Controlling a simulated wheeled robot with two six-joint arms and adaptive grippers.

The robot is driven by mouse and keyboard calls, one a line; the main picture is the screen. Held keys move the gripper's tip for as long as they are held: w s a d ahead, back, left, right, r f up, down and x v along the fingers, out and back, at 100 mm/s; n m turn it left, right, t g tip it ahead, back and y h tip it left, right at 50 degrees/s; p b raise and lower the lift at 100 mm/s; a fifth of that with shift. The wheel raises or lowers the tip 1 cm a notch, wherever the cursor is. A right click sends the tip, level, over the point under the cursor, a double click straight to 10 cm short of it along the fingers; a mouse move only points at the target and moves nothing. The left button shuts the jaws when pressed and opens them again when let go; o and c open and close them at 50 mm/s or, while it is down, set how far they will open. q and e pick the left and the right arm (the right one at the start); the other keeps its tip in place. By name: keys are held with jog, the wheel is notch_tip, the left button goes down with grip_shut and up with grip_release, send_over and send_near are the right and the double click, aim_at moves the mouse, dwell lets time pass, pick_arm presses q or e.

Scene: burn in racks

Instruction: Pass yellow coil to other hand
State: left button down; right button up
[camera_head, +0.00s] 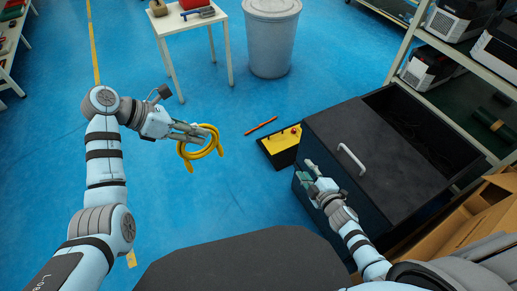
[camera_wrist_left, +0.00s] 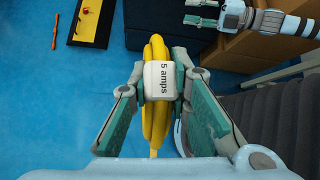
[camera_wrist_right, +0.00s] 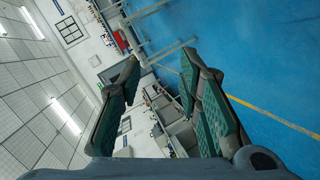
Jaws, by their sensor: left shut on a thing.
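The yellow coil (camera_head: 203,152) hangs from my left gripper (camera_head: 204,134) in the head view, above the blue floor. In the left wrist view the coil (camera_wrist_left: 149,120) stands between the fingers of the left gripper (camera_wrist_left: 158,84). The fingers close on a white tag (camera_wrist_left: 159,81) marked "5 amps" around the coil. My right gripper (camera_head: 308,173) is to the right, low in front of the dark cabinet and apart from the coil. In the right wrist view the right gripper (camera_wrist_right: 160,72) has its fingers spread with nothing between them.
A dark cabinet (camera_head: 374,135) with a pale handle and open top stands at the right, close to my right arm. A yellow-and-black case (camera_head: 283,144) and an orange rod (camera_head: 261,126) lie on the floor. A grey bin (camera_head: 271,40) and white table (camera_head: 196,22) stand behind. Cardboard boxes (camera_head: 470,228) lie at right.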

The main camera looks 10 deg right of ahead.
jog(key=w+a+r+n+t+y, duration=0.1)
jog(key=w+a+r+n+y, duration=0.1)
jog(key=a+r+n+y, duration=0.5)
jog(key=w+a+r+n+t+y, duration=0.15)
jog(key=a+r+n, duration=0.25)
jog(key=r+n, duration=0.75)
jog(key=n+g+y, duration=0.5)
jog(key=n+g, duration=0.1)
jog(key=n, duration=0.9)
send_near(215, 137)
jog(key=shift+m, duration=0.35)
jog(key=x, duration=0.9)
jog(key=shift+w+a, duration=0.2)
jog(key=shift+w, duration=0.05)
